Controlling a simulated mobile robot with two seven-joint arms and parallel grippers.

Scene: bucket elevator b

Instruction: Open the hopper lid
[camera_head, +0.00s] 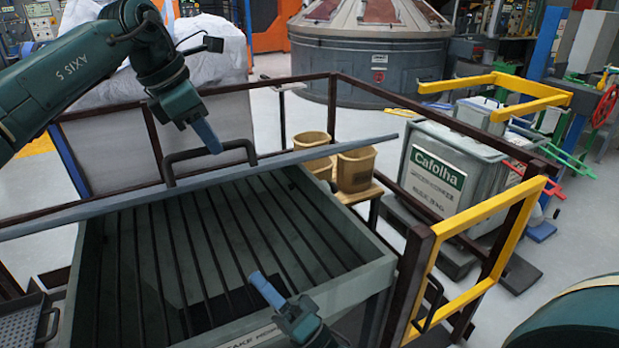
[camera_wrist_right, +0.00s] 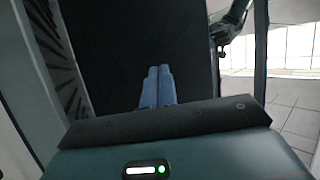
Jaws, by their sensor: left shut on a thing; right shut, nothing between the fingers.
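The hopper (camera_head: 345,282) is a grey-green open box in the lower middle of the head view, with dark slats across its inside. Its lid (camera_head: 300,157) shows almost edge-on as a long grey bar across the hopper's far side, raised so that the inside is in view. A black handle (camera_head: 186,155) stands up from the lid. My left gripper (camera_head: 214,146) is shut on this handle. My right gripper (camera_head: 262,284) is shut and empty over the near part of the hopper. In the right wrist view its blue fingers (camera_wrist_right: 158,86) are together before a dark surface.
Brown railings (camera_head: 395,104) run behind the hopper, and a yellow gate frame (camera_head: 470,220) stands at its right. Two tan buckets (camera_head: 356,168) sit on a wooden surface behind it. A grey-green "Cafolha" bin (camera_head: 440,178) stands farther right. A dark perforated tray (camera_head: 22,325) is at lower left.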

